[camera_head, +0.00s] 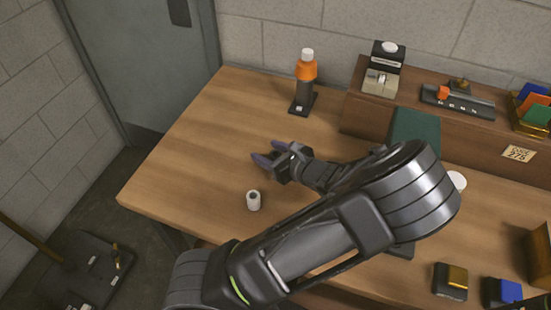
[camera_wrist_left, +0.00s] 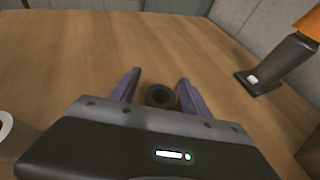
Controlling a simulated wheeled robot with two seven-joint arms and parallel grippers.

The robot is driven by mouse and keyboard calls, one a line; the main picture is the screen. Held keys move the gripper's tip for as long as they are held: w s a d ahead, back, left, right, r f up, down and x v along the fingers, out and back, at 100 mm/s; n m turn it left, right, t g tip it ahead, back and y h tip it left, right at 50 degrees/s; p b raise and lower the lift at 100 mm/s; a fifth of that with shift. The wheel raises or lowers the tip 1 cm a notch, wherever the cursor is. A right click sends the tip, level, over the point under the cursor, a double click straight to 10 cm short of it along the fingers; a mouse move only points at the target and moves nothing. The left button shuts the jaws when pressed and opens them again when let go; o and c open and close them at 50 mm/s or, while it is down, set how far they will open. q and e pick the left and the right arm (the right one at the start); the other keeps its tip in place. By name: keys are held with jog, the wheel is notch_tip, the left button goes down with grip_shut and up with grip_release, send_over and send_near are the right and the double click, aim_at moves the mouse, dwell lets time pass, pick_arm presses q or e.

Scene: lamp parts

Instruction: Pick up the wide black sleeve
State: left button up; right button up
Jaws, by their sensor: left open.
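The wide black sleeve (camera_wrist_left: 160,96) shows in the left wrist view as a short dark ring with a hole, standing on the wooden table. It sits between the two purple fingers of my left gripper (camera_wrist_left: 159,78), with a gap visible on each side. The left gripper is open and low over the table, and it also shows in the head view (camera_head: 268,153). In the head view the sleeve is hard to tell from the dark gripper. My right gripper is not in view.
A white hollow cylinder (camera_head: 253,201) stands on the table near the left gripper. A lamp-like orange and black bottle shape (camera_head: 305,82) stands behind. A raised wooden shelf (camera_head: 360,122) with several items fills the back right. The table's left part is clear.

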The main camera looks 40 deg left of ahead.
pick_arm(q)
jog(key=shift+c, duration=0.2)
grip_shut()
dwell(0.5)
